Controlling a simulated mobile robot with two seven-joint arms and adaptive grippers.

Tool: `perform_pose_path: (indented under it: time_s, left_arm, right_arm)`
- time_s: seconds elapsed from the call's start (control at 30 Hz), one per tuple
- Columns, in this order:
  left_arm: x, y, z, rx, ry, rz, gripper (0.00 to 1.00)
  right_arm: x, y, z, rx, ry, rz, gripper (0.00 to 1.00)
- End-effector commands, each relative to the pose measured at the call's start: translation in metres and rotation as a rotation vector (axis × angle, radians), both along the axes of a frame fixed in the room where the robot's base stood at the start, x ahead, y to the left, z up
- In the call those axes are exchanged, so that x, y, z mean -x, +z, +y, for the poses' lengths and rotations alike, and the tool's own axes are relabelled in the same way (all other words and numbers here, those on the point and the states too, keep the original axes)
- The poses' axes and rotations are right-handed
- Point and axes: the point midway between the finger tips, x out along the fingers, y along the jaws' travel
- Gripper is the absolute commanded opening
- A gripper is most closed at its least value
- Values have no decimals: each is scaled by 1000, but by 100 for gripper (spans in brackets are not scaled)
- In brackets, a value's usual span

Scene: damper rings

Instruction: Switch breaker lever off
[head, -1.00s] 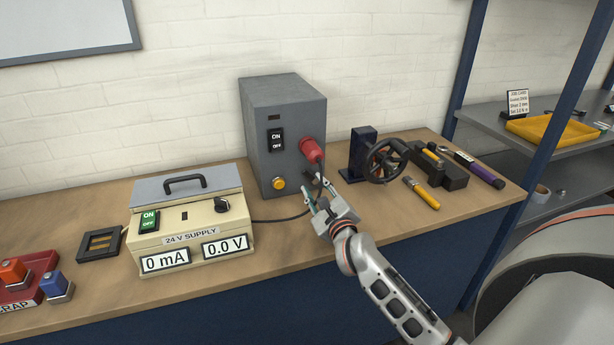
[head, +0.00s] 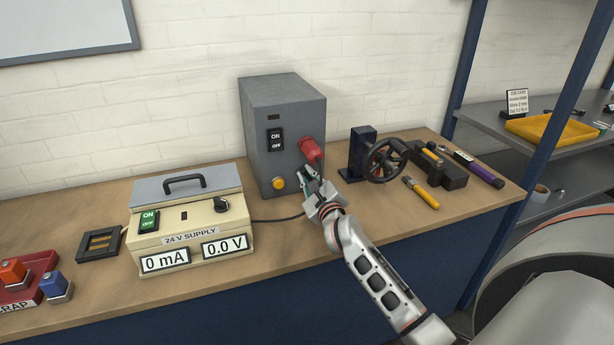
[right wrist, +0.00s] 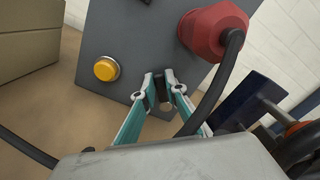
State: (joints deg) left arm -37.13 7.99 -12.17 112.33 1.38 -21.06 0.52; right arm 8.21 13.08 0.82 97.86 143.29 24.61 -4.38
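The grey breaker box (head: 284,130) stands on the bench against the wall, with an ON/OFF plate (head: 275,140), a yellow button (head: 278,183) and a red plug (head: 310,149) on its front. My right gripper (head: 308,174) is at the lower right of the box front, below the plug. My left gripper is not in view.
A black cable (right wrist: 218,80) hangs from the plug close beside my right fingers. A cream 24 V supply (head: 190,220) stands left of the box. A black handwheel (head: 385,160) and a yellow-handled tool (head: 422,193) are to the right.

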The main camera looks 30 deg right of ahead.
Motion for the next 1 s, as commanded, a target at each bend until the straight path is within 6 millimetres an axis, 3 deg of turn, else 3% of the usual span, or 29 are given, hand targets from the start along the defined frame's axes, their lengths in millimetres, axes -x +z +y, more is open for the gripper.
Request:
perform_pose_path:
  time_s: [0.17,0.6,0.97,1.0]
  left_arm:
    - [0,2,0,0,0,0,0]
    - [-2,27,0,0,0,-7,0]
    - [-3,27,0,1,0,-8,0]
    - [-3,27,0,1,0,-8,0]
  right_arm:
    - [0,0,1,29,1,8,0]
    - [-2,-10,10,332,1,81,0]
    - [-2,-14,11,359,1,87,0]
    - [-2,-14,11,358,1,87,15]
